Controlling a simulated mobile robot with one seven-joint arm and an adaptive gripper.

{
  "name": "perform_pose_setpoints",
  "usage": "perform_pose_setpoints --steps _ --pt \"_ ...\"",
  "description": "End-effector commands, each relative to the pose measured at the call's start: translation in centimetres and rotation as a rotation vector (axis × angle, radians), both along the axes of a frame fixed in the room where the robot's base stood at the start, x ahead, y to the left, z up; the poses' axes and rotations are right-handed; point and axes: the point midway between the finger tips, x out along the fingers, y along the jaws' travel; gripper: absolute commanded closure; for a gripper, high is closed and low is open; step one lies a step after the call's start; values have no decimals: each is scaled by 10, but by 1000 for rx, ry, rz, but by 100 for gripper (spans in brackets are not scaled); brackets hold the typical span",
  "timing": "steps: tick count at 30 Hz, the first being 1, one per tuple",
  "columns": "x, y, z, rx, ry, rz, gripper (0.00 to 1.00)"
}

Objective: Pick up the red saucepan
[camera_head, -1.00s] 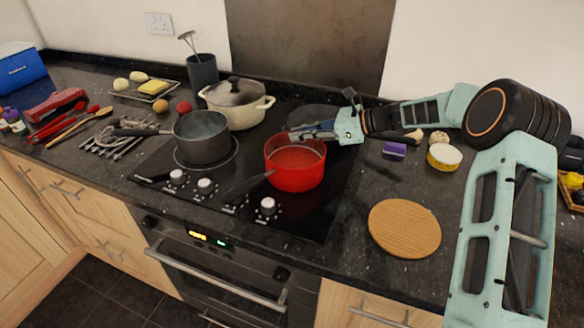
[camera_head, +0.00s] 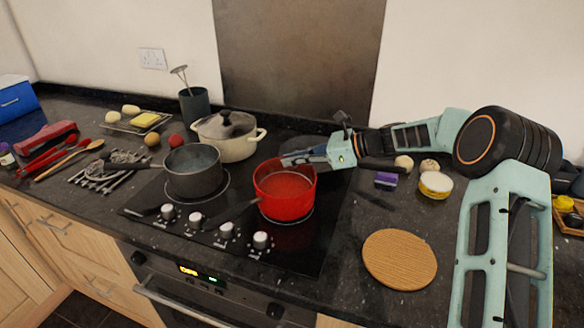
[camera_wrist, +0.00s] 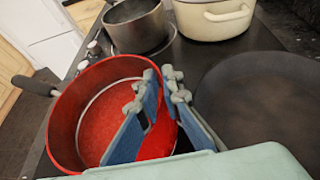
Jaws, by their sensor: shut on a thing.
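The red saucepan (camera_head: 285,205) is over the front right of the black hob, its dark handle (camera_head: 240,213) pointing to the front left. A pale ring on the hob shows just below its base, so it seems slightly raised; the gap is hard to judge. My gripper (camera_head: 287,160) is at the far rim of the pan. In the wrist view, the red saucepan (camera_wrist: 82,110) has its wall between the fingers of my gripper (camera_wrist: 160,85), one inside and one outside. The pan looks empty.
A grey saucepan (camera_head: 193,175) stands close on the left, and a cream lidded pot (camera_head: 235,148) behind. A dark pan (camera_wrist: 265,105) sits close on the right in the wrist view. A round cork mat (camera_head: 400,260) lies at the right, with clear counter around it.

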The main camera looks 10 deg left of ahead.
Motion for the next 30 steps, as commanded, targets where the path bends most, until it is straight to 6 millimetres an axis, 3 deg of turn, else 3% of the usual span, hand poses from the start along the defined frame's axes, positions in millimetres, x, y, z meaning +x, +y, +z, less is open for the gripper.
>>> perform_pose_setpoints --steps 1,16,30 --pt "1 2 13 7 -5 0 100" --pt "-51 -3 72 7 -2 1 100" --pt "-112 -8 98 7 0 0 100"
